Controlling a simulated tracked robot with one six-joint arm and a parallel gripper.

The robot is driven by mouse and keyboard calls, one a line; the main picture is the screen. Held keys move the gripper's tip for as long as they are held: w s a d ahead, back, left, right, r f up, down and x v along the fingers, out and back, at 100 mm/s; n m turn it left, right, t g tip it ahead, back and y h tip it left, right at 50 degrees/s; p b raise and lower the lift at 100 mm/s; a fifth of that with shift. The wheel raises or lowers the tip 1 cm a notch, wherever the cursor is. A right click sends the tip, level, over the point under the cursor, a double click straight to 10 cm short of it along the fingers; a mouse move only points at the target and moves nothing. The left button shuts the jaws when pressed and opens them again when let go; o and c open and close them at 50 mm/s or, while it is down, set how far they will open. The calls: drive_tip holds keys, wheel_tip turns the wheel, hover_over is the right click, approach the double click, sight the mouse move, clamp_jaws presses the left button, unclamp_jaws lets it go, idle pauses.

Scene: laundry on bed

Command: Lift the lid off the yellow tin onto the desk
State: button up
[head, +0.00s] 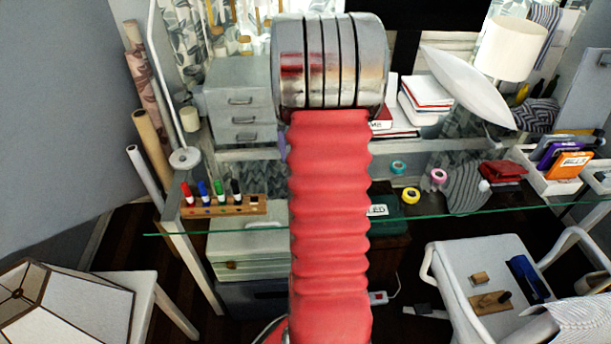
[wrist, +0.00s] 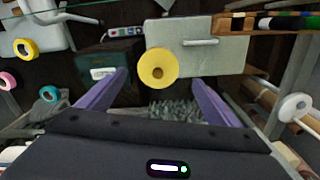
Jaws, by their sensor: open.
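The yellow tin (wrist: 158,68) shows in the wrist view from above, as a yellow disc with a small brownish knob at its middle. I cannot tell the seam between lid and body from this angle. In the head view the tin is hidden behind my red arm. My gripper (wrist: 155,78) is open and empty, its two purple fingers pointing toward the tin, which appears between and beyond their tips. No contact shows. The desk (head: 450,206) has a clear glass top, with things below showing through it.
Left of my arm stands a wooden marker holder (head: 222,206). To the right lie a yellow tape roll (head: 411,195), a teal roll (head: 398,167), a pink roll (head: 438,176) and a grey cloth (head: 466,188). A white tray (head: 545,178) stands farther right. Some glass near the front edge is bare.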

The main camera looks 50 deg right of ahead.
drive_tip(key=shift+s+d+f, duration=0.1)
drive_tip(key=shift+d+f, duration=0.05)
drive_tip(key=shift+f, duration=2.45)
drive_tip(key=shift+c, duration=0.4)
drive_tip(key=c, duration=1)
